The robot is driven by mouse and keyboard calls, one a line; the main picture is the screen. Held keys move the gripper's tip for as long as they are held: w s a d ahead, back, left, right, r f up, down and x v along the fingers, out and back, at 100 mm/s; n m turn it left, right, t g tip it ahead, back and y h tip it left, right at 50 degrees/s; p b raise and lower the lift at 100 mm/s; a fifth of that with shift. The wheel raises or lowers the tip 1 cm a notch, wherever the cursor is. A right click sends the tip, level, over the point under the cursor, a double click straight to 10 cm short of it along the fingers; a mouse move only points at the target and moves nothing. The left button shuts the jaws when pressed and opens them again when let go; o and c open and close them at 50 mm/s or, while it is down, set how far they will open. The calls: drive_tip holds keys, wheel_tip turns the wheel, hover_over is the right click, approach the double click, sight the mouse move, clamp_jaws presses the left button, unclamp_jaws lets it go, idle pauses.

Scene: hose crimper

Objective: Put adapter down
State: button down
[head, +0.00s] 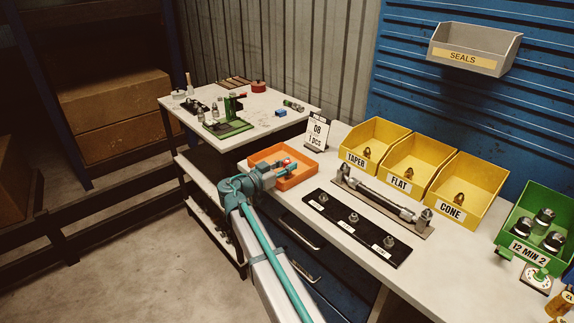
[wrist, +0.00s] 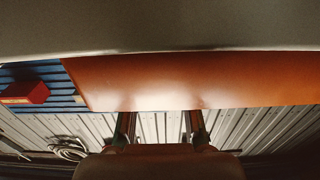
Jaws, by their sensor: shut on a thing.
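My gripper (head: 287,168) is low at the orange tray (head: 298,179) at the left end of the long workbench. Its fingers are over the inside of the tray. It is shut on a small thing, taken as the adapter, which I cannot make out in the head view. In the wrist view the two dark fingers of my gripper (wrist: 160,127) show at the lower middle, in front of an orange surface (wrist: 230,82). Whether the adapter touches the tray floor cannot be told.
Yellow bins marked TAPER (head: 357,158), FLAT (head: 400,182) and CONE (head: 452,211) stand behind. A black strip with fittings (head: 356,226) and a long metal assembly (head: 383,200) lie right of the tray. A sign (head: 318,130) stands behind the tray. A side table (head: 258,117) stands left.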

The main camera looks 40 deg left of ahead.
drive_tip(key=shift+f, duration=0.2)
drive_tip(key=shift+f+b, duration=0.25)
drive_tip(key=shift+b, duration=0.15)
drive_tip(key=c, duration=0.9)
unclamp_jaws()
drive_tip(key=shift+r, duration=0.1)
drive_tip(key=shift+c, duration=0.2)
drive_tip(key=shift+r+p, duration=0.2)
drive_tip(key=shift+p, duration=0.15)
drive_tip(key=b+v, duration=0.2)
drive_tip(key=v, duration=1)
